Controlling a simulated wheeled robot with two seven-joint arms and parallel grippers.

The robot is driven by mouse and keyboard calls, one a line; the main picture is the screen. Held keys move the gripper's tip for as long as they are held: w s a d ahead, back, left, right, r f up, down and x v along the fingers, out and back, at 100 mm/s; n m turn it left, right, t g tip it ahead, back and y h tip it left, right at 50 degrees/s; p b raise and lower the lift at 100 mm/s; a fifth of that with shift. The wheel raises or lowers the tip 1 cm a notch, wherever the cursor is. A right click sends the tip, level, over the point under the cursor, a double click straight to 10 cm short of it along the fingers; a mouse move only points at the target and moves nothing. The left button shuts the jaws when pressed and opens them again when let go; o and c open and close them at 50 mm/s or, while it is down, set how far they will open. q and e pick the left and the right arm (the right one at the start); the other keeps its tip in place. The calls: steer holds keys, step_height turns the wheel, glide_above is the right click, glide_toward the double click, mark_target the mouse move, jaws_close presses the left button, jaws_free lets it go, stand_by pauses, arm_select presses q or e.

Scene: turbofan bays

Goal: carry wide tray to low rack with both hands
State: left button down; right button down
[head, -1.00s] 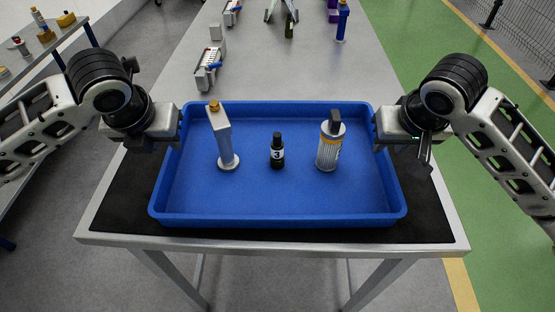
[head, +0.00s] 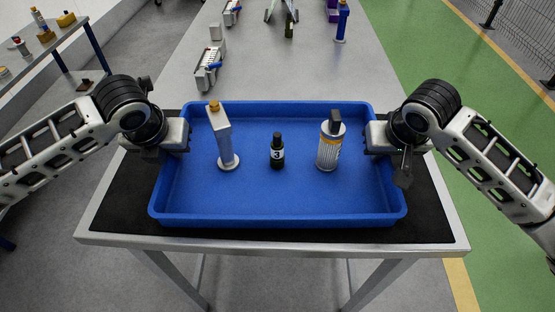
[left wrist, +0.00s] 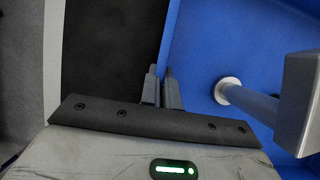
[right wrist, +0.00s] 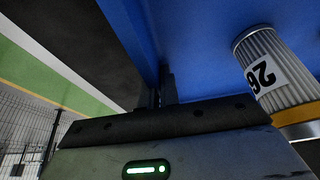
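The wide tray (head: 278,219) is blue and shallow and sits on a black mat on the table. In it stand a pale handled part with a gold cap (head: 223,142), a small black bottle marked 3 (head: 277,152) and a white ribbed canister (head: 328,148). My left gripper (left wrist: 162,80) is at the tray's left wall, its fingers close together on either side of it. My right gripper (right wrist: 162,82) is likewise closed around the right wall. In the head view the fingertips are largely hidden by the gripper bodies.
The black mat (head: 430,215) covers the table's near end. A shelf (head: 62,38) with small parts is at far left. Green floor lies to the right.

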arm_select(q)
steer(key=shift+w+r, duration=0.1)
steer(key=shift+r, duration=0.05)
arm_select(e)
steer(key=shift+w+r, duration=0.1)
steer(key=shift+r, duration=0.05)
